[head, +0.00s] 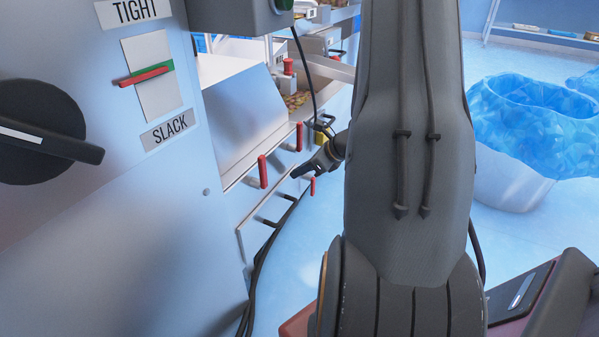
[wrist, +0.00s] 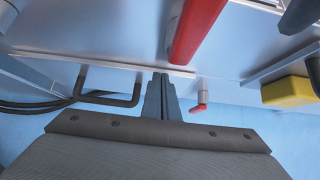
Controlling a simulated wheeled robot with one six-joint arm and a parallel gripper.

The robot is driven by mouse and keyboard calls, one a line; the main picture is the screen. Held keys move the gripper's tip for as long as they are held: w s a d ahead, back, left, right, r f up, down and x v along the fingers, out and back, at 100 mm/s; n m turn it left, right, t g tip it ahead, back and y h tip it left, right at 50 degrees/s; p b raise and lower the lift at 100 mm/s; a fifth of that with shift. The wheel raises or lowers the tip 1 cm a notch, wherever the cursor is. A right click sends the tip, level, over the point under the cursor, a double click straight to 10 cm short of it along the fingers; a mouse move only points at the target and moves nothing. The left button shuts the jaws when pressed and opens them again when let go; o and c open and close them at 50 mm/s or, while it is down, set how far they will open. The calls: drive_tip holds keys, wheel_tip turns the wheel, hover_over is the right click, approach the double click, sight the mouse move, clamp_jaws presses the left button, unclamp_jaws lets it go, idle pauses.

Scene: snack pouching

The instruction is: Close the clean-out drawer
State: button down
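A low pale metal front (head: 253,232) with a dark bar handle (head: 268,222) is on the machine's lower side in the head view; it looks like the clean-out drawer. How far it stands out I cannot tell. In the wrist view a dark bracket-shaped handle (wrist: 112,99) is left of my fingers. My gripper (head: 299,171) is in front of the machine's lower side, right of that handle. Its fingers (wrist: 160,80) lie side by side, shut, with nothing visible between them. They point at the pale metal front and seem apart from the handle.
Red upright handles (head: 263,171) stand above the low front; one shows large in the wrist view (wrist: 196,30). A small red lever (wrist: 199,107) and a yellow block (wrist: 287,92) are to the right. Black cables (head: 262,262) hang nearby. A blue-lined bin (head: 510,190) stands right.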

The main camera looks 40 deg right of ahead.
drive_tip(key=s+f+p+v, duration=0.1)
drive_tip(key=p+v, duration=0.5)
drive_tip(key=v, duration=0.7)
drive_tip(key=shift+s+d+f, duration=0.35)
drive_tip(key=shift+f, duration=0.2)
